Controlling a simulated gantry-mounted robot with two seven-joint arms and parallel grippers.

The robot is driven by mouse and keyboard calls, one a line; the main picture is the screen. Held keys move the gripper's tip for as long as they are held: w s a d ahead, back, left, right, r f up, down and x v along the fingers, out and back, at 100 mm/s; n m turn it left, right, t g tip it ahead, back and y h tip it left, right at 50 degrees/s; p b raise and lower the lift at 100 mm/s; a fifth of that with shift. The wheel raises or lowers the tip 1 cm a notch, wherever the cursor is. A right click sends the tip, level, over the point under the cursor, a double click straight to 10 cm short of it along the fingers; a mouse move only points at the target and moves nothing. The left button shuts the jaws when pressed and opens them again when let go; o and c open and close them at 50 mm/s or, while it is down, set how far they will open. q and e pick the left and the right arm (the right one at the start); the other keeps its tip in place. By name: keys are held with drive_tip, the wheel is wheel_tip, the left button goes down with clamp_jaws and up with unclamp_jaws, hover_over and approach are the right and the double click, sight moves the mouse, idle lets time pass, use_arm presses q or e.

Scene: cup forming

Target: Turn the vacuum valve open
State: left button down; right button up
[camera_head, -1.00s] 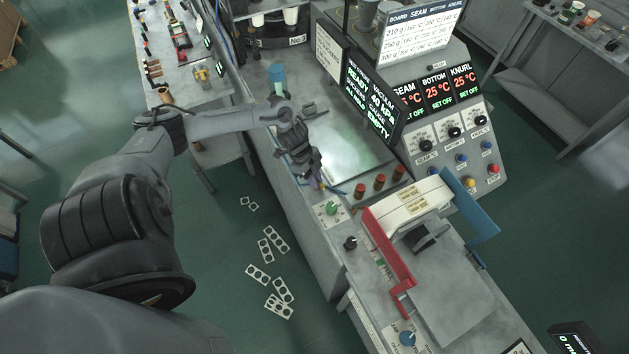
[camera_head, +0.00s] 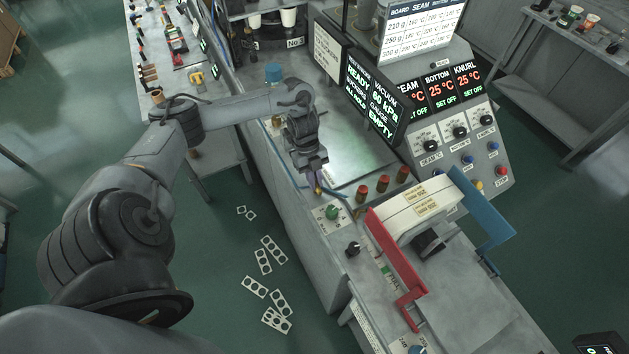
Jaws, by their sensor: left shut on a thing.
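My left gripper (camera_head: 316,182) reaches down to the front edge of the machine bench, pointing downward. It is shut on a small part at that edge, which I take to be the vacuum valve (camera_head: 318,191). The dark status screen (camera_head: 373,92) reads vacuum 60 kPa, with READY and EMPTY. My right gripper is not in view.
A green knob (camera_head: 332,212) on a pale plate sits just beside my left gripper. Several red-topped posts (camera_head: 382,184) stand to its right. A red bracket (camera_head: 396,262) and a blue bracket (camera_head: 482,215) flank pale stacked boards (camera_head: 420,207). Punched scraps (camera_head: 255,286) lie on the floor.

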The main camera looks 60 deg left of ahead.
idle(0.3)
use_arm(q)
drive_tip(key=c, duration=1.1)
unclamp_jaws()
drive_tip(key=shift+c, duration=0.2)
drive_tip(key=p+v, duration=0.2)
drive_tip(key=v, duration=0.8)
drive_tip(key=shift+r+p, duration=0.3)
drive_tip(key=shift+r, duration=0.1)
drive_tip(key=shift+a, duration=0.1)
